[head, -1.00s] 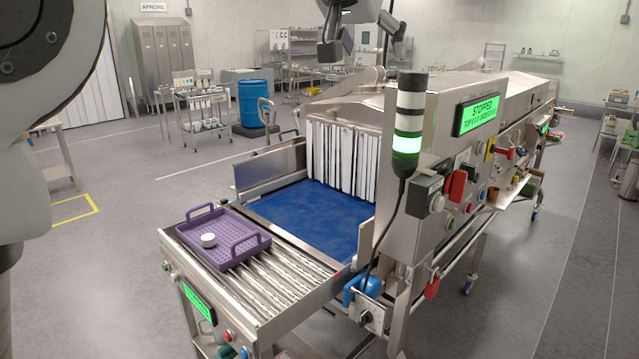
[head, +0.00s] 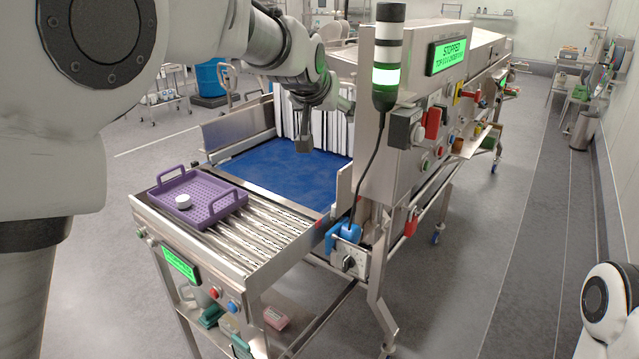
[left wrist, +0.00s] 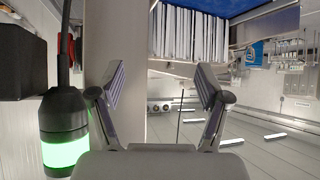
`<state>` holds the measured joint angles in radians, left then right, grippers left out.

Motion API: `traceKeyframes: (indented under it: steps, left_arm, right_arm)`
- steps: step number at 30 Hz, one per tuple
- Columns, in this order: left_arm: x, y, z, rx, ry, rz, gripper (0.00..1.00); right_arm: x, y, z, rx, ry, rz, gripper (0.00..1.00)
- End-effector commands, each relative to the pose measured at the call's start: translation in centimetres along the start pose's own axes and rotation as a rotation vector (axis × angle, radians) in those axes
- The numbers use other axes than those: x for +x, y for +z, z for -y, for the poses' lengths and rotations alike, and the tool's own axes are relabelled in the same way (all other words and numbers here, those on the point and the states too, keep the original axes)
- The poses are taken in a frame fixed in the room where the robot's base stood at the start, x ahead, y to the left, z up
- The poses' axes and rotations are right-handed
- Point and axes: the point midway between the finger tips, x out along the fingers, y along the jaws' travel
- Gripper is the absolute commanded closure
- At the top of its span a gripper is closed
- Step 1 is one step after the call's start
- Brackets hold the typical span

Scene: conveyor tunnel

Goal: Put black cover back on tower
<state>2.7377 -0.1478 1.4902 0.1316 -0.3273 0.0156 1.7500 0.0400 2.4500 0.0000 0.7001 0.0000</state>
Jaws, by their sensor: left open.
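The signal tower (head: 386,52) stands upright at the near corner of the steel tunnel, with grey-white bands and a lit green band. A black part (head: 391,12) sits on its top in the head view; I cannot tell if it is a separate cover. In the left wrist view the tower's green band (left wrist: 64,152) and black base (left wrist: 62,112) show at left, with the top cut off. My left gripper (head: 304,143) hangs over the blue belt, left of the tower and apart from it. Its fingers (left wrist: 158,92) are spread and empty. My right gripper is not in view.
A purple tray (head: 222,212) with a white round piece (head: 183,202) sits on the roller table (head: 262,238). The blue belt (head: 270,168) leads to white strip curtains (head: 337,135). A black cable hangs below the tower. Open floor (head: 530,250) lies at right.

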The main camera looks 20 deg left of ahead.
Motion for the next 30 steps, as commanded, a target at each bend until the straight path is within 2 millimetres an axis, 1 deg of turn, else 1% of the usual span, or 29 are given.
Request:
traceKeyframes:
  steps: [1,6,12,15,18,21,30]
  left_arm:
    - [1.0,1.2,0.1,-0.001,-0.003,0.005,0.24]
    - [3.7,4.3,0.2,-0.005,-0.013,0.005,0.24]
    - [6.5,8.2,0.3,-0.007,-0.022,0.003,0.24]
    - [7.5,9.8,0.4,-0.008,-0.026,0.002,0.24]
    - [8.2,10.9,0.5,-0.009,-0.028,0.001,0.24]
    - [8.5,11.4,0.5,-0.01,-0.029,-0.001,0.24]
    - [8.5,11.4,0.5,-0.01,-0.029,-0.002,0.24]
  right_arm:
    - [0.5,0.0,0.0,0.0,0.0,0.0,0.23]
    - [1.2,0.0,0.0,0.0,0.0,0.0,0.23]
    - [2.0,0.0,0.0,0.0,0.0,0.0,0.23]
    - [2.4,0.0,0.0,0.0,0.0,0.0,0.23]
    - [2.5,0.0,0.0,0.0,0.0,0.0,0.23]
    - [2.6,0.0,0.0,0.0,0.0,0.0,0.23]
    - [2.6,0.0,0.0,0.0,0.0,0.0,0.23]
